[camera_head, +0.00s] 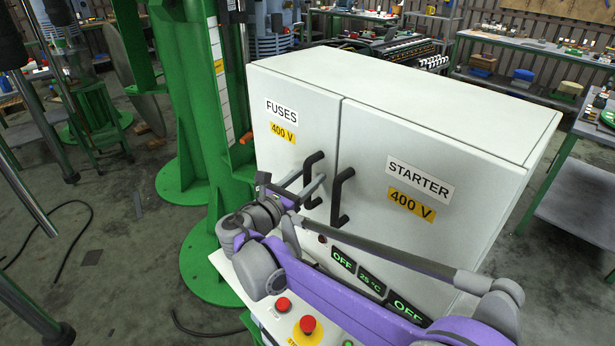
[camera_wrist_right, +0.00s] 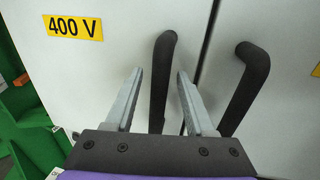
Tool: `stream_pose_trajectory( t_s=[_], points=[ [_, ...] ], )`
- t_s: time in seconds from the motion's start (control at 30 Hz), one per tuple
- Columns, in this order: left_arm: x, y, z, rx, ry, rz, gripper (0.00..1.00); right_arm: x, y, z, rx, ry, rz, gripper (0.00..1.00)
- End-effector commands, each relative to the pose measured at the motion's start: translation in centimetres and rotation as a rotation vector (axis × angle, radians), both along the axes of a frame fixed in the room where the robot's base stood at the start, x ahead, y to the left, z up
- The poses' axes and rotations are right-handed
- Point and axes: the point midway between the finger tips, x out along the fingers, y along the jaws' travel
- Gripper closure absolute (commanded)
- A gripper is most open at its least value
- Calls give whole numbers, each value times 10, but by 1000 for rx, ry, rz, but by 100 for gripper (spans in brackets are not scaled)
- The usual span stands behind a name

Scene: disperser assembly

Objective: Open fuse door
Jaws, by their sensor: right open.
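The fuse door (camera_head: 290,122) is the white left door of the cabinet, labelled FUSES and 400 V. It looks shut, flush with the starter door (camera_head: 400,165). Its black fuse door handle (camera_head: 313,165) stands upright near the door's right edge. My right gripper (camera_head: 308,180) is open at this handle. In the right wrist view, the two grey fingers of the right gripper (camera_wrist_right: 160,75) show one on each side of the fuse door handle (camera_wrist_right: 160,85), with gaps visible. The handle's lower end is hidden behind the gripper body. My left gripper is not in view.
The starter door handle (camera_head: 343,200) stands close to the right, also seen in the right wrist view (camera_wrist_right: 245,90). Below is a panel with displays and red buttons (camera_head: 307,324). A green column (camera_head: 200,110) stands left of the cabinet. Workbenches (camera_head: 520,50) are behind.

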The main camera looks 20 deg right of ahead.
Motion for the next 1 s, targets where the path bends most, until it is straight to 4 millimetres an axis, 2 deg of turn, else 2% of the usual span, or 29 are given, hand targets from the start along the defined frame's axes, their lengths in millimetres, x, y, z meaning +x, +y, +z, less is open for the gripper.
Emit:
stream_pose_trajectory(
  t_s=[0.23, 0.53, 1.0],
  points=[
    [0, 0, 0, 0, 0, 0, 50, 0, 0, 0, 0, 0, 0, 47],
    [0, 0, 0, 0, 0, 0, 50, 0, 0, 0, 0, 0, 0, 100],
    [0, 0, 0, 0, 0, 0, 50, 0, 0, 0, 1, -1, 0, 100]
  ],
)
